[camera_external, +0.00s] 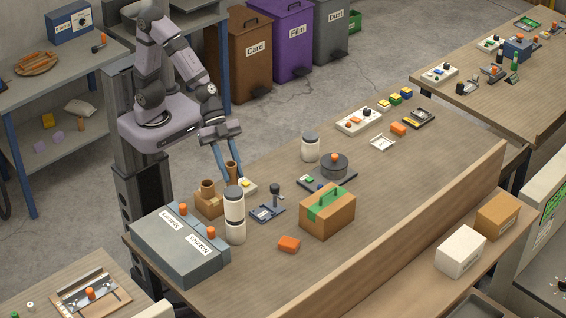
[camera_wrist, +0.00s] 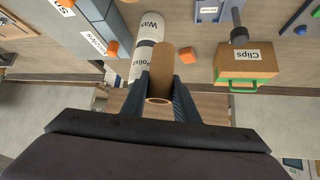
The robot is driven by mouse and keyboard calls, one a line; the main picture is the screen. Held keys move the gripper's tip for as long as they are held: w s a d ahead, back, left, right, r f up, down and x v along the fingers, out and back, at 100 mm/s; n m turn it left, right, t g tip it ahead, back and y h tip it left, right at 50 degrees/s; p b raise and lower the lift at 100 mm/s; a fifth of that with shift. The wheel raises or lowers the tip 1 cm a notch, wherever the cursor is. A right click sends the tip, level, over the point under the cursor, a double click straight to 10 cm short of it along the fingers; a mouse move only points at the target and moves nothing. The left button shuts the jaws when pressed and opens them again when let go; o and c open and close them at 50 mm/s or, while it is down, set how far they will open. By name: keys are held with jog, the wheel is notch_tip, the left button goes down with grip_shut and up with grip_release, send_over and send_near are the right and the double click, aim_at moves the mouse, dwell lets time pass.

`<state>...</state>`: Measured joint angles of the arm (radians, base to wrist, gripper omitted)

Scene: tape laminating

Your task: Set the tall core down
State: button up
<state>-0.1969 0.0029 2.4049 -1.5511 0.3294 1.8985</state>
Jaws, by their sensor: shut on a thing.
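The tall core (camera_external: 232,171) is a brown cardboard tube, held roughly upright near the table's far left edge. My gripper (camera_external: 230,176) is shut on it, with a blue finger on either side. In the wrist view the core (camera_wrist: 161,75) sits between the fingertips (camera_wrist: 161,88), its open end toward the camera. A shorter brown core (camera_external: 207,187) stands on a wooden block (camera_external: 210,205) just left of the held core. I cannot tell whether the held core's lower end touches anything, as it is partly hidden.
White Wax and Polish cans (camera_external: 235,207) stand stacked close in front of the held core. A white device (camera_external: 247,186) is just right of it. A cardboard Clips box (camera_external: 327,215) with green tape stands further right.

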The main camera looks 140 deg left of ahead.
jog(key=w+a+n+g+y+p, duration=0.3)
jog(key=a+n+y, duration=0.55)
jog(key=a, duration=1.95)
jog(key=s+a+f+n+g+y+p, duration=0.1)
jog(key=s+a+f+n+g, duration=0.15)
jog(key=s+a+n, duration=0.7)
jog(key=s+a+f+n+g+y+p, duration=0.2)
jog(key=s+a+n+g, duration=0.15)
jog(key=a, duration=1.15)
jog(key=shift+s+a+f+b, duration=0.1)
jog(key=shift+f+b, duration=0.05)
jog(key=shift+f, duration=1.5)
jog(key=shift+s+d+f+b, duration=0.1)
jog(key=shift+s+f+b, duration=0.1)
jog(key=shift+f, duration=1.4)
jog(key=shift+s+a+f+b, duration=0.1)
jog(key=shift+f+b, duration=0.05)
jog(key=shift+f, duration=1.5)
jog(key=shift+f, duration=0.15)
jog(key=o, duration=0.9)
jog(key=shift+o, duration=0.6)
